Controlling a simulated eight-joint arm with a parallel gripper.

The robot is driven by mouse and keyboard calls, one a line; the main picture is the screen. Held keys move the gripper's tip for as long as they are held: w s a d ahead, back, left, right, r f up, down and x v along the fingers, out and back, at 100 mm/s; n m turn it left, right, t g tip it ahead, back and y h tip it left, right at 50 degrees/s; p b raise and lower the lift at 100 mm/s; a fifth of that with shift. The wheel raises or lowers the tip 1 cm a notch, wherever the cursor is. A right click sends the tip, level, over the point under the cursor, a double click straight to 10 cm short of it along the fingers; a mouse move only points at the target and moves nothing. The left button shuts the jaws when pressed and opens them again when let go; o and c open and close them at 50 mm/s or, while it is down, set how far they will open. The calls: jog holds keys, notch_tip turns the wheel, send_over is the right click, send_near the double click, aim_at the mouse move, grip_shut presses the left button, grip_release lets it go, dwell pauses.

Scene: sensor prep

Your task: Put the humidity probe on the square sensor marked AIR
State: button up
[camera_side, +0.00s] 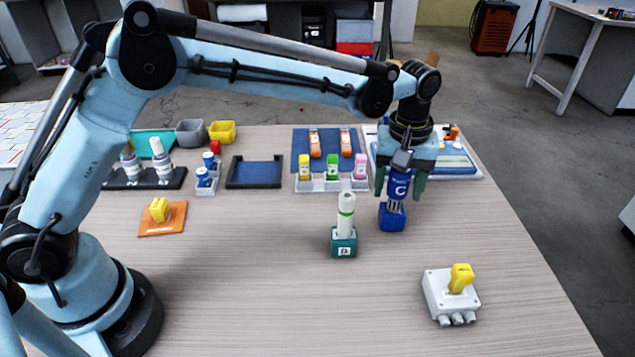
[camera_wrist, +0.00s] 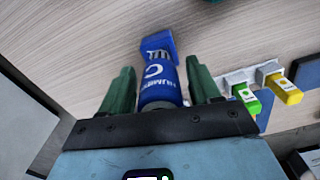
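The humidity probe (camera_side: 398,188), a blue cylinder marked C, stands upright in a blue square block (camera_side: 392,217). In the wrist view the probe (camera_wrist: 160,82) shows part of the word HUMIDITY, with the blue block (camera_wrist: 157,45) beyond it. My gripper (camera_side: 400,188) points down over the probe, its green fingers on either side with narrow gaps. It also shows in the wrist view (camera_wrist: 160,85), open around the probe. I cannot read AIR on anything. A white square box (camera_side: 440,300) with a yellow plug (camera_side: 461,278) is at the front right.
A teal block (camera_side: 344,244) holding a white and green cylinder (camera_side: 346,213) stands just left of the blue block. A white rack (camera_side: 331,184) with coloured pieces is behind. An orange pad (camera_side: 160,226) with a yellow piece lies left. The front middle of the table is clear.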

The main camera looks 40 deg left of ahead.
jog(key=shift+r, duration=0.1)
notch_tip(320, 180, up, 12)
jog(key=shift+f, duration=0.15)
jog(key=shift+s+a+r, duration=0.1)
jog(key=shift+a+r, duration=0.2)
jog(key=shift+r, duration=0.1)
jog(key=s+a+r+m+t, duration=0.2)
jog(key=s+a, duration=0.2)
jog(key=a, duration=0.2)
jog(key=s+a+f+m+t, duration=0.2)
jog(key=s+a+f, duration=0.2)
jog(key=s+a, duration=0.2)
jog(key=s+a+f+m+t, duration=0.2)
jog(key=s+a+f+t, duration=0.1)
jog(key=s+a, duration=0.3)
jog(key=s+f, duration=0.1)
jog(key=s, duration=0.1)
jog(key=shift+s+m, duration=0.4)
dwell(0.4)
